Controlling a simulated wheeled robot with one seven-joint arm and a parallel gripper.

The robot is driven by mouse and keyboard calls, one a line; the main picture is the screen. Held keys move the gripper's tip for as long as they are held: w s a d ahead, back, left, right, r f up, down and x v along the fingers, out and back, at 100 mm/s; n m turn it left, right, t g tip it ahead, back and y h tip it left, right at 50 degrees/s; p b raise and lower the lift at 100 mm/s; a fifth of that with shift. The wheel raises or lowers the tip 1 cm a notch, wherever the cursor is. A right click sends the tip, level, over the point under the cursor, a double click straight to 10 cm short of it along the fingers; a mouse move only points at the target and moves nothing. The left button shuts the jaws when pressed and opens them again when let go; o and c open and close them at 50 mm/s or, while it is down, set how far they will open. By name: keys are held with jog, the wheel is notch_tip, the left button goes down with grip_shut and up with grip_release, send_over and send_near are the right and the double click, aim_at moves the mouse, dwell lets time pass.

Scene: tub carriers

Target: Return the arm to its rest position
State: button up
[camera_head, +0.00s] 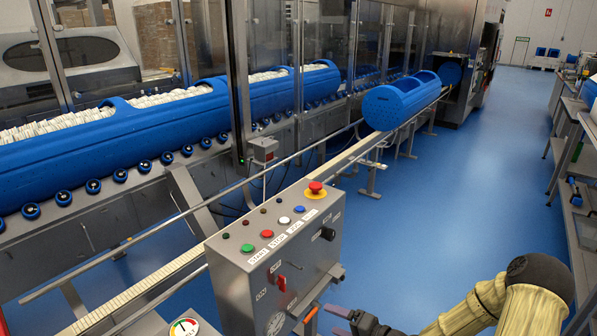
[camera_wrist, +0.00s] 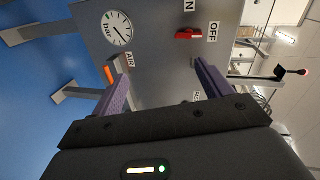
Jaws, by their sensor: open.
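My gripper (camera_head: 337,321) is at the bottom of the head view, just right of the grey control box (camera_head: 285,262). In the wrist view my gripper (camera_wrist: 163,82) has its two purple fingers spread wide, with only grey panel between them. The orange AIR lever (camera_wrist: 110,73) is beside the left fingertip, and I cannot tell whether they touch. The red ON/OFF switch (camera_wrist: 189,34) is beyond the fingers. My arm's tan-covered links reach in from the bottom right of the head view.
The box carries a red emergency button (camera_head: 315,187) and several coloured buttons. A gauge (camera_wrist: 117,28) shows in the wrist view. A blue tub carrier (camera_head: 401,101) sits on the rail behind the box. Blue floor (camera_head: 475,170) is open to the right, before the workbenches (camera_head: 572,150).

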jog(key=s+d+r+n+g+h, duration=0.4)
jog(key=s+d+r+n+h, duration=0.15)
jog(key=h, duration=0.45)
jog(key=s+a+r+g+h, duration=0.2)
jog(key=s+r+g, duration=0.1)
jog(key=s+r, duration=0.7)
jog(key=w+p+v, duration=0.1)
jog(key=p+v, duration=1.2)
jog(key=p, duration=0.2)
jog(key=shift+w+d+r+n, duration=0.25)
jog(key=shift+d+r+n, duration=0.1)
jog(key=shift+r, duration=0.15)
jog(key=shift+f, duration=0.1)
